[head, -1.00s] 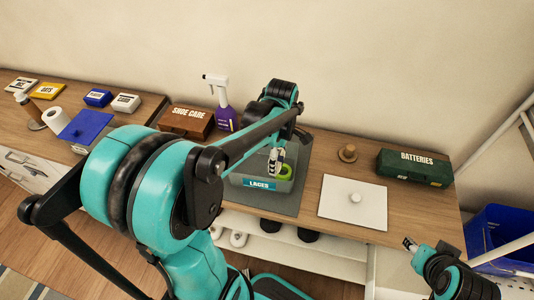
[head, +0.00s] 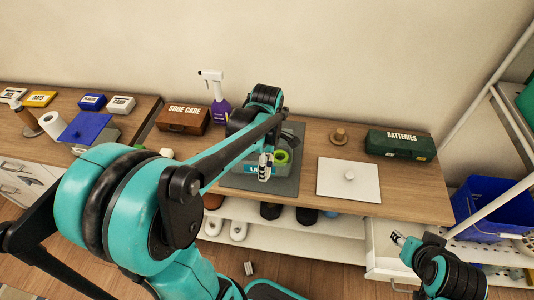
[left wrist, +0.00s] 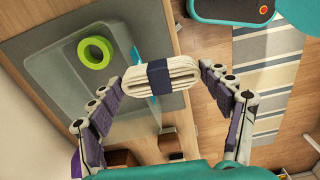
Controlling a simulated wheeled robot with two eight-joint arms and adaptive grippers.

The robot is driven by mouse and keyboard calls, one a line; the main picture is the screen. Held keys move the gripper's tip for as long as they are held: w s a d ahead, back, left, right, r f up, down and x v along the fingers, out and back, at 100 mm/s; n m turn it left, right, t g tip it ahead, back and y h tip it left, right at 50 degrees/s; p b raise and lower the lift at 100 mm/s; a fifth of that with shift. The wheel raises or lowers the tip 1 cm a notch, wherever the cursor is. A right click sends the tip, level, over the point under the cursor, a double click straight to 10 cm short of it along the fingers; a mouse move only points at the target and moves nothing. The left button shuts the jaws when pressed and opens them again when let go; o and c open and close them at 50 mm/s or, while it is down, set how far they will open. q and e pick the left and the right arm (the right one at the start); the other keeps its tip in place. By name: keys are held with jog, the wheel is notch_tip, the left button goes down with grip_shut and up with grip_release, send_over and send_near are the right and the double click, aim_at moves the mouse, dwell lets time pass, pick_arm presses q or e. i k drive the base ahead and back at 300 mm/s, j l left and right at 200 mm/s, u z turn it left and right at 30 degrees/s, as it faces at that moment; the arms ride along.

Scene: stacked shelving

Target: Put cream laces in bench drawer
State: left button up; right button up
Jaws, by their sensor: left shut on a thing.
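The cream laces, a folded bundle with a navy band (left wrist: 158,76), are between the fingers of my left gripper (left wrist: 160,80), which is shut on them. In the head view my left gripper (head: 265,165) is at the front of the clear bin labelled LACES (head: 249,168) and partly covers its label. A lime green roll (head: 282,156) lies in the bin; it also shows in the left wrist view (left wrist: 95,53). My right gripper (head: 398,238) is beside the white bench drawer (head: 383,252) at the bench's right end; its jaw state is unclear. The drawer's inside is mostly hidden.
A white lidded panel with a knob (head: 348,180), a wooden peg (head: 339,135) and a green BATTERIES box (head: 401,145) are on the bench top. A SHOE CARE box (head: 183,118) and purple spray bottle (head: 220,108) stand left. A blue crate (head: 485,205) is right.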

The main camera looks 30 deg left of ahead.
aim_at(399, 249)
jog(key=k, duration=0.65)
jog(key=i+l+z, duration=0.1)
jog(key=z, duration=0.3)
jog(key=i+l+z, duration=0.1)
jog(key=z, duration=0.25)
jog(key=i+z, duration=0.1)
jog(key=z, duration=0.3)
